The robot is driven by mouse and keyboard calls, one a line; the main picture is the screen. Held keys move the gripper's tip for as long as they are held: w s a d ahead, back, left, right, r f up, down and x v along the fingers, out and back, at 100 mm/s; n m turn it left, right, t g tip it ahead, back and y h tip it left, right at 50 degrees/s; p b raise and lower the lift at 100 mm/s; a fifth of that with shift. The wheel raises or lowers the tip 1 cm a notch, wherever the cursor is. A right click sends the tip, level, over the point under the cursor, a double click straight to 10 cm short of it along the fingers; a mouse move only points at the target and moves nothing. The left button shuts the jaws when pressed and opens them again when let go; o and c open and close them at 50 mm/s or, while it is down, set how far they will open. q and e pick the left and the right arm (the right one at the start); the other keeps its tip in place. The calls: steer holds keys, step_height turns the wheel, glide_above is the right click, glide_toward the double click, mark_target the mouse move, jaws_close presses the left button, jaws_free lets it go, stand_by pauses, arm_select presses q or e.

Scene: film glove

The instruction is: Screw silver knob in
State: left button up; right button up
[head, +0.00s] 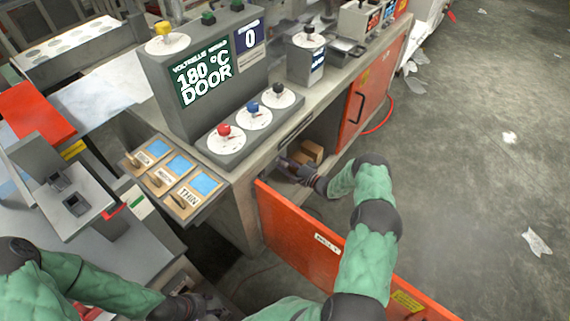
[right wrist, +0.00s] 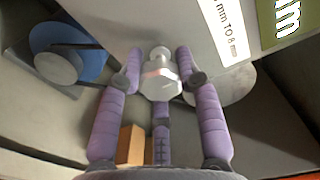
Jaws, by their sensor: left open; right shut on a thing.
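The silver knob (right wrist: 160,82) shows in the right wrist view, between the purple fingers of my right gripper (right wrist: 160,88), which is shut on it. The knob's narrow end points away from the gripper, towards a grey panel. I cannot tell whether it touches the panel. In the head view my right gripper (head: 297,168) reaches into the open cabinet under the machine, and the knob is hidden. My left gripper (head: 200,306) is at the bottom edge, partly cut off, and open.
In the wrist view a blue dial (right wrist: 95,62) sits left of the knob and a pale disc (right wrist: 228,85) right. A brown block (right wrist: 131,145) lies below. The open orange door (head: 300,240) stands beside my right arm. A control console (head: 205,65) stands above the cabinet.

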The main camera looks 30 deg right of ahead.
steer(key=shift+d, duration=0.25)
steer(key=o, duration=1.2)
steer(key=shift+c, duration=0.2)
steer(key=shift+a, duration=0.1)
steer(key=shift+s, duration=0.1)
steer(key=v, duration=1.1)
steer(key=shift+s, duration=0.4)
